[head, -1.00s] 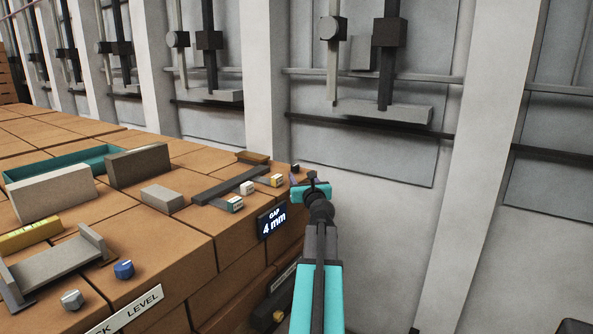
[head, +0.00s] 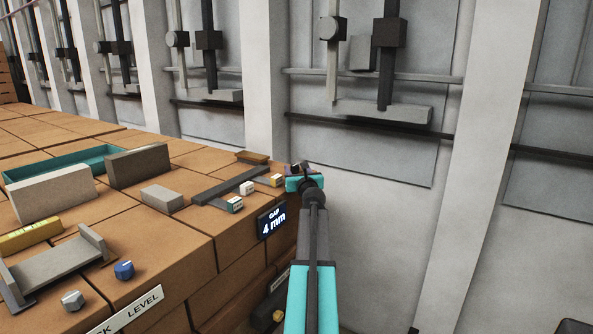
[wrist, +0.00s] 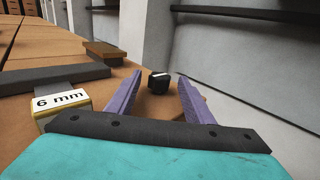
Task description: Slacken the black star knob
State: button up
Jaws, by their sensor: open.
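The black star knob (wrist: 159,82) is a small dark knob with a white mark on top, near the far corner of the brick bench. In the wrist view it shows between the tips of the two purple fingers, and it looks slightly beyond them. My gripper (wrist: 159,76) is open and empty, with a visible gap on each side of the knob. In the head view my gripper (head: 303,170) is at the bench's far right corner and largely hides the knob.
A block marked 6 mm (wrist: 62,102) sits left of my fingers, beside a dark bar (wrist: 55,78). A brown block (wrist: 102,53) lies further back. A grey wall panel (head: 370,160) rises to the right.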

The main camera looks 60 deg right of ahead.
jog(key=shift+w+d, duration=0.15)
jog(key=shift+w, duration=0.05)
jog(key=c, duration=1)
jog(key=shift+c, duration=0.2)
